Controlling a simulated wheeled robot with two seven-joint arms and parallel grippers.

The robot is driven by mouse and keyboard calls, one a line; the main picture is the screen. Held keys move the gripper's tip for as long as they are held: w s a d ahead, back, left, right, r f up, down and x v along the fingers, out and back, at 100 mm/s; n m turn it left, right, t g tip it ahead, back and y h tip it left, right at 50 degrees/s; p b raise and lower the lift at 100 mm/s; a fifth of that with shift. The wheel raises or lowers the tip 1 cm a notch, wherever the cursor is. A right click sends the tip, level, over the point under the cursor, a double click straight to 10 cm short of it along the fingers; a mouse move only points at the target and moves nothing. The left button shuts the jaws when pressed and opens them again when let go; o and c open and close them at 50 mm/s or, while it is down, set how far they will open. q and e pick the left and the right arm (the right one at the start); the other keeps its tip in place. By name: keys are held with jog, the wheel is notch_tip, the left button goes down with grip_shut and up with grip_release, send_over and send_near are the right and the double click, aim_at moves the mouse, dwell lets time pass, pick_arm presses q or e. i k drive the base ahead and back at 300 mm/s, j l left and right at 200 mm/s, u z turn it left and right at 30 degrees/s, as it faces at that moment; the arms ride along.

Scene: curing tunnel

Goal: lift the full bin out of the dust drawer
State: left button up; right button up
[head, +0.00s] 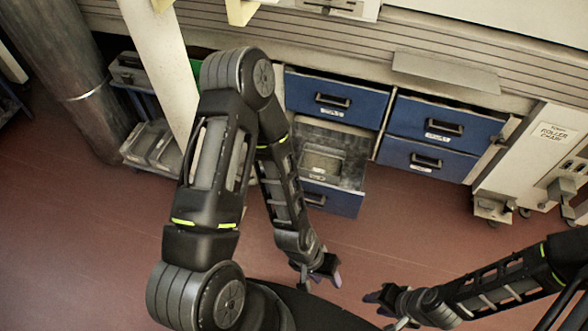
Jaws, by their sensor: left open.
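The dust drawer (333,200) is the blue lower drawer in the middle of the cabinet, and it is pulled open. A grey bin (323,161) sits inside it; its contents are too small to make out. My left arm crosses in front of the drawer's left side and hides part of it. My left gripper (325,272) is open and empty, low over the floor in front of the drawer and apart from it. My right gripper (378,301) is further right and nearer to me, also away from the drawer; its jaws are too small and dark to read.
Closed blue drawers (443,119) stand right of the open one, and another blue drawer (335,98) is above it. A pale wheeled cabinet (535,150) stands at the right. A shelf with grey trays (150,145) and a thick pipe (75,80) are at the left. The red floor in front is clear.

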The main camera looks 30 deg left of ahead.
aim_at(316, 163)
jog(key=u, duration=0.75)
jog(key=z, duration=0.5)
jog(key=i+l+z, duration=0.1)
jog(key=z, duration=0.95)
jog(key=i+z, duration=0.15)
jog(key=z, duration=0.9)
jog(key=i+j+z, duration=0.1)
jog(key=z, duration=0.9)
jog(key=j+z, duration=0.15)
jog(key=z, duration=0.4)
jog(key=j+u, duration=0.2)
jog(key=j, duration=0.15)
jog(key=i+j+u, duration=0.15)
jog(key=j, duration=0.2)
jog(key=j+u, duration=0.1)
jog(key=u, duration=0.35)
jog(key=j+u, duration=0.1)
jog(key=u, duration=0.35)
jog(key=j+u, duration=0.1)
jog(key=u, duration=0.4)
jog(key=j+u, duration=0.1)
jog(key=u, duration=0.35)
jog(key=i+u, duration=0.1)
jog(key=u, duration=0.35)
jog(key=i+j+u, duration=0.1)
jog(key=u, duration=0.85)
jog(key=i+u, duration=0.1)
jog(key=u, duration=0.35)
